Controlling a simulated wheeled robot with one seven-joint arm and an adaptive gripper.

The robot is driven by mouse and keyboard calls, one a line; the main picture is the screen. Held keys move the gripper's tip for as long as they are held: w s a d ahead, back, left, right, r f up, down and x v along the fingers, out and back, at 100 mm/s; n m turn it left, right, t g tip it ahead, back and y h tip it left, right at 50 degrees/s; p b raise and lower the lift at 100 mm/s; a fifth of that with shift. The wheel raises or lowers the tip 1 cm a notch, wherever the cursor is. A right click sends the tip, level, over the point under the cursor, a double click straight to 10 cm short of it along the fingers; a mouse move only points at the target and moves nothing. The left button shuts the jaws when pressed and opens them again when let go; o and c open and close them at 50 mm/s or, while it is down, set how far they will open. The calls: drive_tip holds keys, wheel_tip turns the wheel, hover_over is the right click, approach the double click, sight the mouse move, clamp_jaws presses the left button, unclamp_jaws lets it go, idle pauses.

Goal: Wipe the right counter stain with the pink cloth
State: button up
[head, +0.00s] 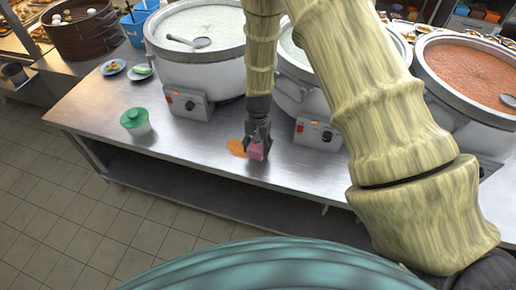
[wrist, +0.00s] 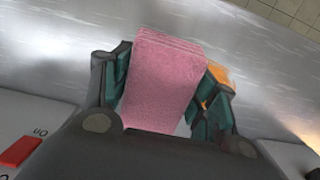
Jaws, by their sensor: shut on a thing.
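My gripper (head: 258,143) reaches down to the front part of the steel counter (head: 205,150), between two pot control boxes. It is shut on the folded pink cloth (head: 257,151). In the wrist view the pink cloth (wrist: 162,80) stands out between the two dark green fingers. An orange stain (head: 237,148) lies on the counter just left of the cloth in the head view. The stain (wrist: 218,78) also shows beside a finger in the wrist view, partly hidden by it. Whether the cloth touches the counter is hard to tell.
Large stockpots (head: 200,45) stand along the back, with a red-brown congee pot (head: 470,72) at the right. A control box (head: 187,104) with a red switch is near my gripper. The counter's front left is clear.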

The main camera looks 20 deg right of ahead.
drive_tip(key=shift+d+r+p, duration=0.1)
drive_tip(key=shift+r+p, duration=0.8)
drive_tip(key=shift+r, duration=0.9)
drive_tip(key=shift+s+a+f+n+b, duration=0.2)
drive_tip(key=shift+s+f+n+b, duration=0.1)
drive_tip(key=shift+f+b, duration=0.25)
drive_tip(key=s+a+f+n+b, duration=0.1)
drive_tip(key=s+f+n+b, duration=0.1)
drive_tip(key=b, duration=0.1)
drive_tip(key=s+a+f+n+b, duration=0.2)
drive_tip(key=n+b, duration=0.1)
drive_tip(key=b, duration=0.1)
drive_tip(key=shift+s+a+n+b, duration=0.15)
drive_tip(key=shift+a+n+b, duration=0.1)
drive_tip(key=shift+n+b, duration=0.05)
drive_tip(key=shift+s+a+f+n+b, duration=0.2)
drive_tip(key=shift+s+a+n+b, duration=0.25)
drive_tip(key=shift+s+n+b, duration=0.3)
drive_tip(key=shift+w+a, duration=0.1)
drive_tip(key=shift+a, duration=0.05)
